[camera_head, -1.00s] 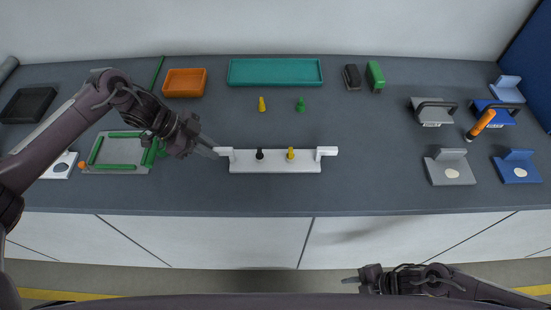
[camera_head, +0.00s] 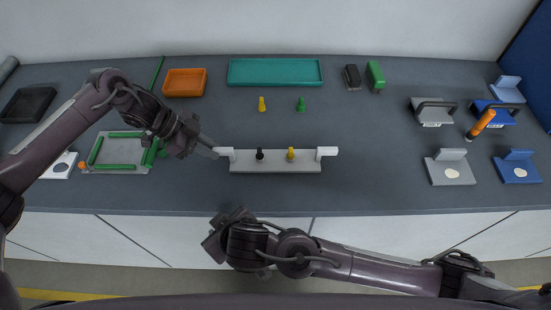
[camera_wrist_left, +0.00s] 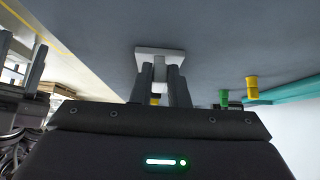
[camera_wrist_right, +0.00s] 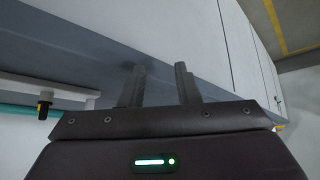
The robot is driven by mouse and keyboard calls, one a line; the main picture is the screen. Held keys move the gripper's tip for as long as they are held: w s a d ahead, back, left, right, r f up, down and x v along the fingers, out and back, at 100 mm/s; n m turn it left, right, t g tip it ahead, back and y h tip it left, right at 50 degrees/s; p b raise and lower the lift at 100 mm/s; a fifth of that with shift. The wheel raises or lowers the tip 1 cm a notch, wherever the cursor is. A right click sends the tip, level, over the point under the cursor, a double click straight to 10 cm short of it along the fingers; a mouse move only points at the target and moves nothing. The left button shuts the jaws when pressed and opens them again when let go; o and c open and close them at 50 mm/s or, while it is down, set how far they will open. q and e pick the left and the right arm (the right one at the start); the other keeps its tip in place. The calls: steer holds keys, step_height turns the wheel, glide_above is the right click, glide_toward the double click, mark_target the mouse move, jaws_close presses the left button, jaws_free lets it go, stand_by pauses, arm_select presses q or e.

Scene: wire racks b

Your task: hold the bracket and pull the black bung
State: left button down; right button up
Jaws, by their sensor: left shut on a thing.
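The bracket (camera_head: 275,168) is a long pale bar on the grey bench with a white grip at each end. The black bung (camera_head: 260,154) stands upright in it, left of a yellow bung (camera_head: 291,154). My left gripper (camera_head: 217,153) is shut on the bracket's left grip; the left wrist view shows its fingers (camera_wrist_left: 166,83) against the white end piece (camera_wrist_left: 160,54). My right gripper (camera_head: 212,241) is in front of the bench edge, apart from the bracket. Its fingers (camera_wrist_right: 160,85) are spread and empty in the right wrist view, where the bracket (camera_wrist_right: 45,88) shows at left.
Loose yellow (camera_head: 262,105) and green (camera_head: 301,105) bungs stand behind the bracket, before a teal tray (camera_head: 275,83). A grey plate with green bars (camera_head: 120,151) lies under my left arm. Grey and blue holders (camera_head: 450,176) stand at right.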

step_height(320, 180, up, 4)
steer(key=w+a+m, duration=0.1)
steer(key=w+m, duration=0.1)
steer(key=w, duration=0.1)
steer(key=m+g+h, duration=0.2)
steer(key=m+h, duration=0.3)
steer(key=m, duration=0.3)
glide_toward(259, 152)
steer(key=f, duration=0.1)
steer(key=x, duration=0.8)
steer(key=shift+w+f, duration=0.15)
steer(key=shift+w, duration=0.05)
jaws_close()
